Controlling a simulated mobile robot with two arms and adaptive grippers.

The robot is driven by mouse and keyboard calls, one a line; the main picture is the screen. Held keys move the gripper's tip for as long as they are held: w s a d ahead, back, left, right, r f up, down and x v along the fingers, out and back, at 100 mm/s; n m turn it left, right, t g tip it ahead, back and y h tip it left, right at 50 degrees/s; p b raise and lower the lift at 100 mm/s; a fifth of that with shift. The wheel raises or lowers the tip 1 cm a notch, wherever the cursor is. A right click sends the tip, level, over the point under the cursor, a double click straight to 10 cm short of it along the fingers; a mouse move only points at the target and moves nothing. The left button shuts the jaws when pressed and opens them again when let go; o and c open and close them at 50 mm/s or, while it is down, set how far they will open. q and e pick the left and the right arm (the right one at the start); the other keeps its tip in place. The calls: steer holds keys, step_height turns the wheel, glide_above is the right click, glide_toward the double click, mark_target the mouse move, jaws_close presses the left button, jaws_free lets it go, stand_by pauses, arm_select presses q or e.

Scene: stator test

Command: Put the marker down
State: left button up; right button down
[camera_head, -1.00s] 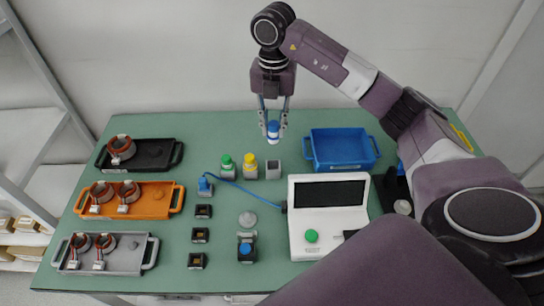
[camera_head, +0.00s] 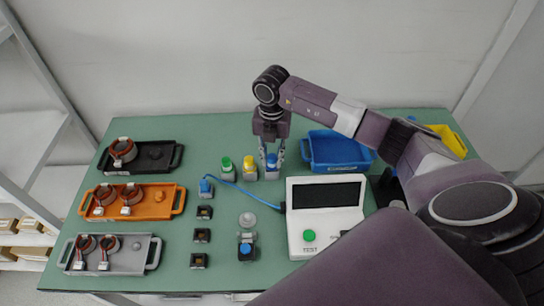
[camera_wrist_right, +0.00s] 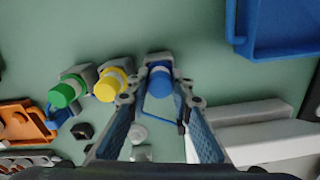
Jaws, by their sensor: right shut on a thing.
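The blue-capped marker (camera_head: 272,160) stands upright between the fingers of my right gripper (camera_head: 272,154), at the grey holder (camera_head: 271,174) on the green table. In the right wrist view, the blue cap (camera_wrist_right: 160,82) shows between the two fingers, with the grey holder (camera_wrist_right: 157,58) around or just beyond it. My right gripper is shut on the marker. How deep the marker sits in the holder is hidden. A green-capped marker (camera_head: 226,164) and a yellow-capped marker (camera_head: 249,163) stand in their own grey holders to the left. My left gripper is not in view.
A blue bin (camera_head: 340,165) is close on the right. A white tester with a screen (camera_head: 325,225) stands in front, with a blue cable (camera_head: 240,186) running left. Black (camera_head: 165,168), orange (camera_head: 160,212) and grey (camera_head: 138,267) trays with copper-wound parts lie at left.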

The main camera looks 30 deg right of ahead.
steer(key=shift+f+b, duration=0.35)
steer(key=shift+f, duration=0.1)
steer(key=c, duration=1.7)
jaws_free()
steer(key=shift+r, duration=0.1)
steer(key=shift+r+p, duration=0.45)
step_height(320, 180, up, 12)
steer(key=b, duration=0.2)
steer(key=shift+b, duration=0.3)
